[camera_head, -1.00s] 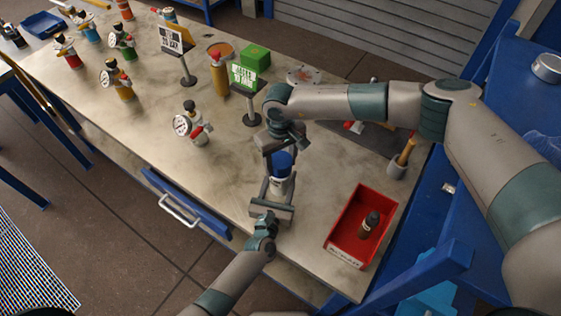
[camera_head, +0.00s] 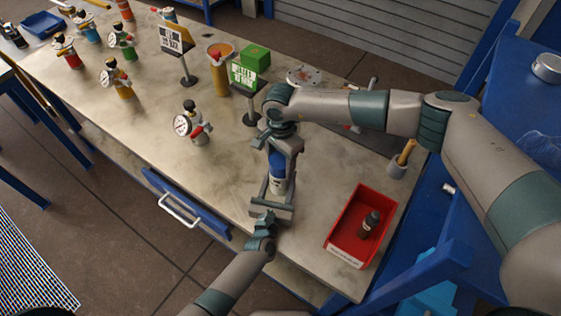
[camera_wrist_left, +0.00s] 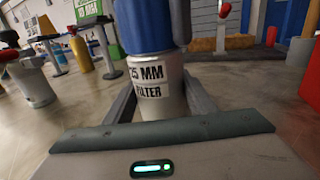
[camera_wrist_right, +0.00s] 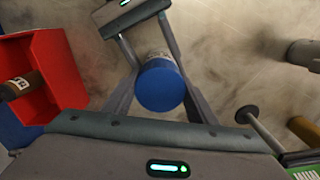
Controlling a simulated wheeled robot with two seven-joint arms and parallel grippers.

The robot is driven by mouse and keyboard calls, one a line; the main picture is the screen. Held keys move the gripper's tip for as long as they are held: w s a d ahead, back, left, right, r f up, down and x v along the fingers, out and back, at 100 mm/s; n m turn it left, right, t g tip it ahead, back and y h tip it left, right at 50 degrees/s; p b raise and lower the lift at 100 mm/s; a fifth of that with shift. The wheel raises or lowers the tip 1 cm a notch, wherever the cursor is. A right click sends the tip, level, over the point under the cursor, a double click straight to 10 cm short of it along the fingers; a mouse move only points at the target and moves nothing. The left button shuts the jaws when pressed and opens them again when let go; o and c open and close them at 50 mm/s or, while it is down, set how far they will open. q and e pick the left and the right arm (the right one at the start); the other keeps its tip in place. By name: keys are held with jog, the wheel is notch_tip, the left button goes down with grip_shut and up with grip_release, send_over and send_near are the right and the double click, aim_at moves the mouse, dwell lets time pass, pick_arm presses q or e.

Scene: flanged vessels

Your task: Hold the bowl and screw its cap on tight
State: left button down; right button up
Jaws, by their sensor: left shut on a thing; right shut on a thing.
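The bowl (camera_head: 277,186) is a pale cylinder that stands upright near the table's front edge. In the left wrist view the bowl (camera_wrist_left: 155,88) carries a label reading "25 MM FILTER". My left gripper (camera_head: 275,190) is shut on it from the front, one finger on each side. The blue cap (camera_head: 277,166) sits on top of the bowl, upright, and fills the top of the left wrist view (camera_wrist_left: 150,25). My right gripper (camera_head: 279,158) is shut on the cap from above; the round cap top (camera_wrist_right: 160,85) shows between its fingers. The thread between cap and bowl is hidden.
A red bin (camera_head: 340,238) with a dark bottle (camera_head: 369,224) stands to the right. A gauge unit (camera_head: 190,124) stands to the left, and a green sign (camera_head: 243,78) behind. The tabletop between the gauge unit and the bowl is clear.

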jog(key=o, duration=1.2)
jog(key=shift+c, duration=0.2)
jog(key=shift+r, duration=2.25)
jog(key=shift+r, duration=0.1)
jog(key=shift+c, duration=0.2)
jog(key=r+n, duration=0.1)
jog(key=n, duration=0.1)
jog(key=shift+r+n, duration=0.15)
jog(key=shift+n, duration=0.15)
notch_tip(320, 180, up, 2)
jog(key=n, duration=0.4)
jog(key=shift+n, duration=0.3)
